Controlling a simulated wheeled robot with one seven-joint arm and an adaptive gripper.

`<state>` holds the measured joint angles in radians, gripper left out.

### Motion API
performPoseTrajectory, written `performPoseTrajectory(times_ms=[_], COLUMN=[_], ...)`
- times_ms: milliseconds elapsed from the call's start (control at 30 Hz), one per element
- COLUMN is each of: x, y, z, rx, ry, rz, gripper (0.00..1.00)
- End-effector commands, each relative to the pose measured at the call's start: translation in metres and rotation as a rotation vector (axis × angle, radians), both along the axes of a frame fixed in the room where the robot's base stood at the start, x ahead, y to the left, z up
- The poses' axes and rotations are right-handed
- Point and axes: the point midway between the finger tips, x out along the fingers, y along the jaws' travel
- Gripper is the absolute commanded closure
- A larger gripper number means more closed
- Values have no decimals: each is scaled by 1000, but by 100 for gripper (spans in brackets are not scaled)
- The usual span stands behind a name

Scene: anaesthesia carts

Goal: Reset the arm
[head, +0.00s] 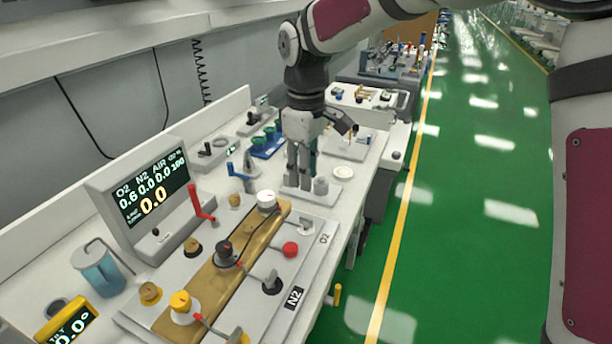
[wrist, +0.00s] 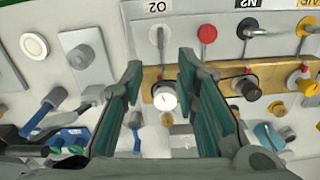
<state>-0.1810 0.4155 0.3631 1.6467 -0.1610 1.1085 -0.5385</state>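My arm reaches in from the upper right of the head view. My gripper (head: 299,182) points down over the white cart top, beyond the panel (head: 312,258) marked O2 and N2. In the wrist view my gripper (wrist: 160,75) has its two green-lined fingers apart, with nothing held between them. A white round dial (wrist: 165,97) shows in the gap between the fingers, on the end of the tan strip; it also shows in the head view (head: 267,200). I cannot tell how far the fingertips are above the cart surface.
A monitor (head: 145,195) stands left of the panel. A red lever (head: 201,203), a red knob (head: 290,249) and a yellow knob (head: 182,306) rise from the cart. A blue-handled part (head: 241,172) is left of my gripper. Open green floor (head: 480,240) lies to the right.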

Motion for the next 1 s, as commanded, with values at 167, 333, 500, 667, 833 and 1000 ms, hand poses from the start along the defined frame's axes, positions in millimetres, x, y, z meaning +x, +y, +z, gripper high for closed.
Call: performPoseTrajectory(times_ms=[167,333,500,667,833,1000], x=[0,-11,-45,-87,-139,-193], y=[0,-18,-65,-110,-153,-188], z=[0,19,59,91,113,124], rx=[0,-9,-25,-21,1,48], ry=[-1,-29,-91,-152,-210,-262], rz=[-2,-55,-209,-382,-571,-761], gripper=[72,72,72,72,72,72])
